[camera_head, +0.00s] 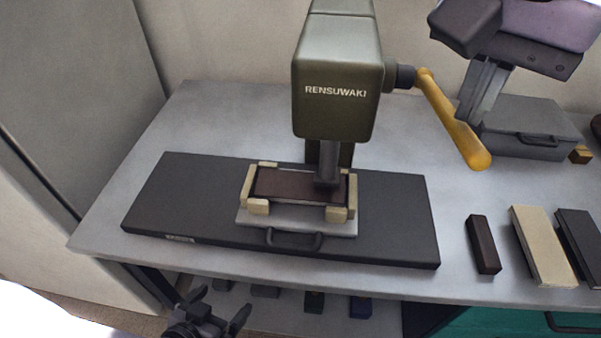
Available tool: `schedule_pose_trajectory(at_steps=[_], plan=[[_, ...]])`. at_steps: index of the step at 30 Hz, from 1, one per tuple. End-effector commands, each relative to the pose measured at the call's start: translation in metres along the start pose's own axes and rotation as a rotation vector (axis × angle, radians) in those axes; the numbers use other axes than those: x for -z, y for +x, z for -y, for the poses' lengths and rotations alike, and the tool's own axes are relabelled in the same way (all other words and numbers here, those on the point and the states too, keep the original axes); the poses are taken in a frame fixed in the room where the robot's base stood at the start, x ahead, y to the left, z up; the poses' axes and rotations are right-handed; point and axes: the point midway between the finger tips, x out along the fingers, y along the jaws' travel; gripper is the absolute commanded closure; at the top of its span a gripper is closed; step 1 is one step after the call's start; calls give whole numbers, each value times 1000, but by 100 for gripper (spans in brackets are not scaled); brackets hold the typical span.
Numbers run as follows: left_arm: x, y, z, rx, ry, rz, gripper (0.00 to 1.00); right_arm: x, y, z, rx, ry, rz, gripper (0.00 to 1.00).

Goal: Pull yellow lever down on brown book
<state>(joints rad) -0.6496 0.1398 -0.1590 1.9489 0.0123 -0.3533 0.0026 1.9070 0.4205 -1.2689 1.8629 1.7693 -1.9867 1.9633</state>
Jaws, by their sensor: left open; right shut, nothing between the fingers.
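A green-grey press (336,90) marked RENSUWAKI stands at the back of the table. Its yellow lever (455,122) slants down to the right from the press's right side. The brown book (280,184) lies in a holder with cream corner blocks (258,207), under the press's dark ram (327,170). The ram's foot is over the book's right part; I cannot tell if it touches. My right gripper (474,122) is shut and empty, beside the lever's right side; contact is unclear. My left gripper (215,305) is open and empty, low in front of the table.
A black base plate (395,235) with a handled tray (340,228) lies under the holder. A dark bar (483,245), a cream book (543,245) and a black book (582,232) lie at right. A grey case (530,118) stands behind. Several small blocks sit on a lower shelf.

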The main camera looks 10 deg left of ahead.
Motion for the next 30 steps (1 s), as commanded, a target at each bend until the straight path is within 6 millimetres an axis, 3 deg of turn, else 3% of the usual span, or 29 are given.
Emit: schedule_pose_trajectory(at_steps=[1, 6, 12, 19, 30], plan=[[10, -8, 0, 0, 0, 0, 0, 2, -12, 0, 0, -1, 1, 100], [27, -20, 0, 0, 0, 0, 0, 6, -31, -1, 1, -2, 0, 100], [37, -27, 0, 0, 0, 0, 0, 11, -50, -1, 0, 0, 1, 100], [36, -27, 0, -1, 0, 0, 0, 12, -54, -1, 0, 0, -1, 100], [36, -27, 0, 0, -1, 0, 0, 20, -86, -1, 1, 2, -2, 100]])
